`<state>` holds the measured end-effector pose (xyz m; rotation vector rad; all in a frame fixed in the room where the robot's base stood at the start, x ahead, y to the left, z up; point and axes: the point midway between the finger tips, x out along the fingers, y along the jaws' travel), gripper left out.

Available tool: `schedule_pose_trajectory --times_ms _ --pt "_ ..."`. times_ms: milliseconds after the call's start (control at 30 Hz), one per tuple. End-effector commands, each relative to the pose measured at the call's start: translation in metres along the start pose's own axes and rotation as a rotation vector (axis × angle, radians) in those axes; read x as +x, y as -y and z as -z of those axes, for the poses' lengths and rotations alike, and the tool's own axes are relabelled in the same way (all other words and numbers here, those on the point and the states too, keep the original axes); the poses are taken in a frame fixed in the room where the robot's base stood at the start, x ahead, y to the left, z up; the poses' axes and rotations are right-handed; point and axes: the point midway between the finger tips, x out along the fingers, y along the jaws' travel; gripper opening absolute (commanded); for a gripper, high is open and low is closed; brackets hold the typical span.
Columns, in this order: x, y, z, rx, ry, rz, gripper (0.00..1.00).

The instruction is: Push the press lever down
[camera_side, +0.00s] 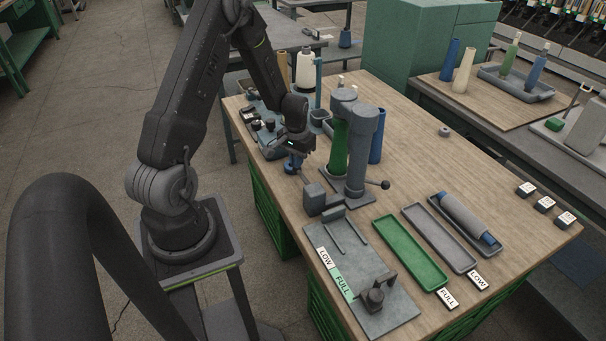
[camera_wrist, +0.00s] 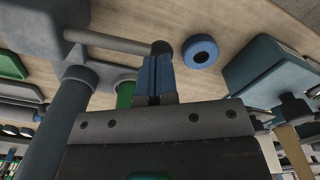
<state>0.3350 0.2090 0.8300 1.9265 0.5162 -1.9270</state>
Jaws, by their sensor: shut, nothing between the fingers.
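The grey press (camera_side: 362,165) stands on the wooden bench with a green cone (camera_side: 338,148) beside its column. A short grey lever (camera_side: 304,179) sticks out from a grey block at its front left. In the wrist view the lever (camera_wrist: 115,40) runs roughly level to a dark knob (camera_wrist: 162,47). My gripper (camera_side: 293,166) is shut and empty, with its blue fingers (camera_wrist: 157,72) pointing at the knob. The fingertips are at or very near the knob; contact cannot be told. A second rod with a black ball (camera_side: 384,184) sticks out on the press's right.
A blue ring (camera_wrist: 200,52) lies right of the fingertips in the wrist view. A blue cone (camera_side: 377,140) stands behind the press. A grey gauge plate (camera_side: 350,255), a green tray (camera_side: 408,248) and a grey tray (camera_side: 437,236) lie in front. The bench's right side is mostly clear.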

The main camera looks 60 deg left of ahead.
Motion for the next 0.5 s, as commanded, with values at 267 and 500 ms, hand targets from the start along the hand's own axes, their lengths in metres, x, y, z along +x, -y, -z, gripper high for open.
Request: schedule_pose_trajectory --times_ms 267,500 --pt "0.0007 -0.0001 -0.0001 0.000 0.000 0.000 0.00" --pt "0.0039 0.0000 0.0001 0.000 0.000 0.000 0.00"
